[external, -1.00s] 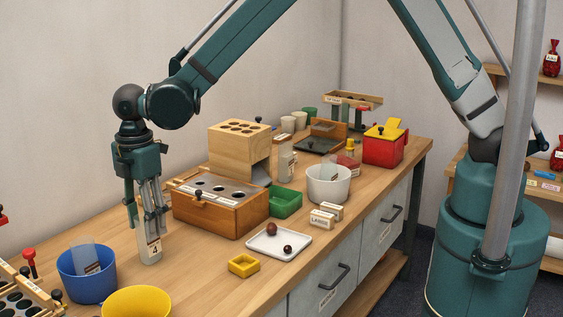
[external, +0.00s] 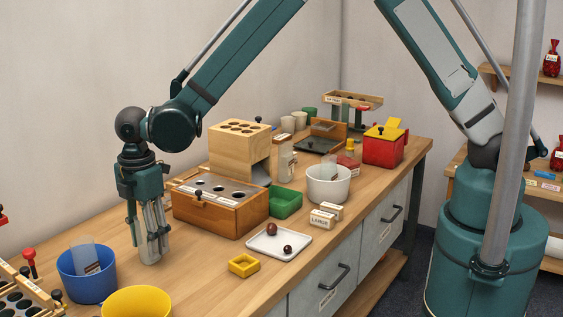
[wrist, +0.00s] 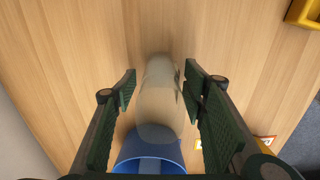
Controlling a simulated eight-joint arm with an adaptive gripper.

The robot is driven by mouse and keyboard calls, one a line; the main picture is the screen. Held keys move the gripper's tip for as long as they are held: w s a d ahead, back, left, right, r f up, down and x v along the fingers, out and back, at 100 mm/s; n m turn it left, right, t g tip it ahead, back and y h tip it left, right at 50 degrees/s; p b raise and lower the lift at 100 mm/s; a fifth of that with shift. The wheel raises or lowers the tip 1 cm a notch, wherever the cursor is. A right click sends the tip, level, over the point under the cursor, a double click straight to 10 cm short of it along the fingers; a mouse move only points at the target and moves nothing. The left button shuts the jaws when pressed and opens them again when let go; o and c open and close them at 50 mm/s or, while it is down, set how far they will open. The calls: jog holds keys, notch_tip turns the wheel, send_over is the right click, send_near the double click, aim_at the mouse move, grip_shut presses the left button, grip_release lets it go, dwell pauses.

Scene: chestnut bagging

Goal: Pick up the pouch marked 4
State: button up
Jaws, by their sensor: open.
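A pale, see-through pouch (external: 153,257) stands on the table at the left in the external view. I cannot read a mark on it, so I cannot tell whether it is the one marked 4. My gripper (external: 150,238) points down over it, with the fingers around its upper part. In the wrist view the pouch (wrist: 158,108) lies between the two green-padded fingers of my gripper (wrist: 160,84). The fingers are open, with gaps at both sides of the pouch. In the external view the fingers hide much of the pouch.
A blue bucket (external: 86,276) with a clear labelled piece inside stands close to the pouch. A yellow bowl (external: 138,303) is in front. The wooden box (external: 222,215) with round holes stands to the right, with a white tray (external: 265,251) and yellow dish (external: 243,265) beyond clear table.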

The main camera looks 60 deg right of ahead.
jog(key=c, duration=1)
jog(key=shift+o, duration=0.2)
jog(key=shift+r, duration=0.15)
notch_tip(320, 180, up, 10)
jog(key=shift+f+p, duration=0.1)
jog(key=shift+p, duration=0.95)
